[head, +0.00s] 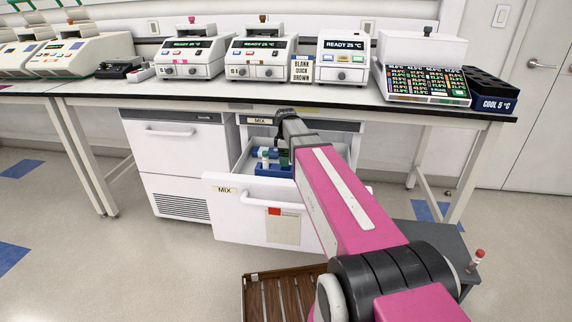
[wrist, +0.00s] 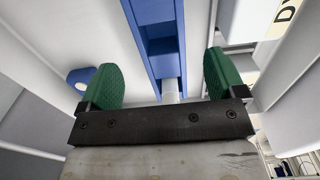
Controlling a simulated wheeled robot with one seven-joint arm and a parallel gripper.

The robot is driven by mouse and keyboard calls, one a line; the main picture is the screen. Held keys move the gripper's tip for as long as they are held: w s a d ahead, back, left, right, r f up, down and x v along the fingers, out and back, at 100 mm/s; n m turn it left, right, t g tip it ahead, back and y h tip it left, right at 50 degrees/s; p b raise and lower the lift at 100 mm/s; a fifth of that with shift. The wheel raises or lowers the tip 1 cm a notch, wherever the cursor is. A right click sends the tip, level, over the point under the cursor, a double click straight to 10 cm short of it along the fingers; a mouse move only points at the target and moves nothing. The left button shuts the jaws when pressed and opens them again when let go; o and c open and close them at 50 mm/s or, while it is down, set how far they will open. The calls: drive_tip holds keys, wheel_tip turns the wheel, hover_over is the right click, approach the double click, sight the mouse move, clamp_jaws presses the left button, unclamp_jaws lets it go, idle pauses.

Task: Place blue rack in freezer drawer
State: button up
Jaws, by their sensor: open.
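The freezer drawer (head: 240,212) labelled MIX is pulled out below the bench. A blue rack (head: 284,171) sits inside it, with small white tubes beside or in it, partly hidden by my arm. In the wrist view the blue rack (wrist: 155,12) runs down the middle as a long strip with square recesses, with a pale tube end at its lower end. My gripper (wrist: 163,80) is open, its green fingers apart on either side of the rack with gaps. In the head view my arm reaches into the drawer from the right and hides most of my gripper.
A closed white unit (head: 176,140) stands left of the drawer. Thermal cyclers (head: 262,60) line the bench above, with a dark COOL 5 °C block (head: 490,90) at the right end. A slatted wooden item (head: 282,292) is in front. Floor in front left is clear.

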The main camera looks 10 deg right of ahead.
wheel_tip(320, 180, up, 7)
drive_tip(key=shift+r, duration=0.15)
idle(1.4)
